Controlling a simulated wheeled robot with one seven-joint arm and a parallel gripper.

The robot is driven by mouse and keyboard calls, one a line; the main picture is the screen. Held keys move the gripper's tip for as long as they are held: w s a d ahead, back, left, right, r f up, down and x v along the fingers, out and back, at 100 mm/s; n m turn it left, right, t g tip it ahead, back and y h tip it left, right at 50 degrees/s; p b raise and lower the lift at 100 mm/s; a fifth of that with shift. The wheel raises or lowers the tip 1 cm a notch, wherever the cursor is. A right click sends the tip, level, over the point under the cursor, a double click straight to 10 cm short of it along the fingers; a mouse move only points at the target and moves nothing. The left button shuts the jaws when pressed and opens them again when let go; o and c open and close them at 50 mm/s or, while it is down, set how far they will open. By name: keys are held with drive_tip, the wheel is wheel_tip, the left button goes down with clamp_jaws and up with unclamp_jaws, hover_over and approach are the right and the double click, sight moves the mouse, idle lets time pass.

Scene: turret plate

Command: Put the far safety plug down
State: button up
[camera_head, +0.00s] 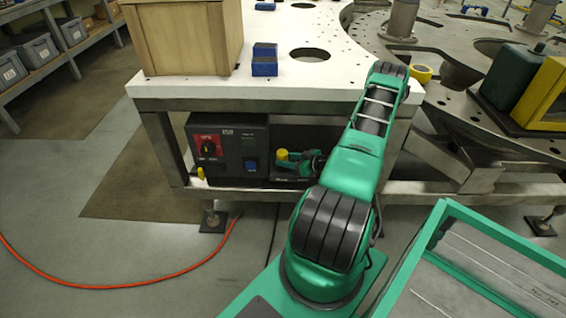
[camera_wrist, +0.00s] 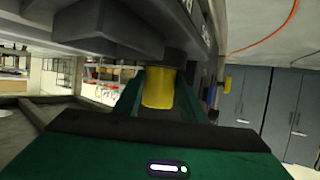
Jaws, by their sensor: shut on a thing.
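A yellow safety plug (camera_wrist: 158,88) with a dark end is between the green fingers of my gripper (camera_wrist: 160,100) in the wrist view. My gripper is shut on it. In the head view my gripper (camera_head: 303,161) is low under the white table, right of a black control box (camera_head: 240,148), and the yellow plug (camera_head: 282,154) shows at its tip. I cannot tell whether the plug touches anything beyond the fingers. A second small yellow piece (camera_head: 201,173) hangs at the left side of the box; a yellow piece also shows right of the fingers in the wrist view (camera_wrist: 228,83).
The white table (camera_head: 300,92) overhangs the box and my gripper, with a leg (camera_head: 162,148) on the left. A wooden crate (camera_head: 185,38) and blue blocks (camera_head: 265,62) stand on top. An orange hose (camera_head: 120,287) lies on the open floor at left.

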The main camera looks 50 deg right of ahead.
drive_tip(key=shift+f, duration=0.1)
drive_tip(key=o, duration=1.2)
drive_tip(key=shift+o, duration=0.2)
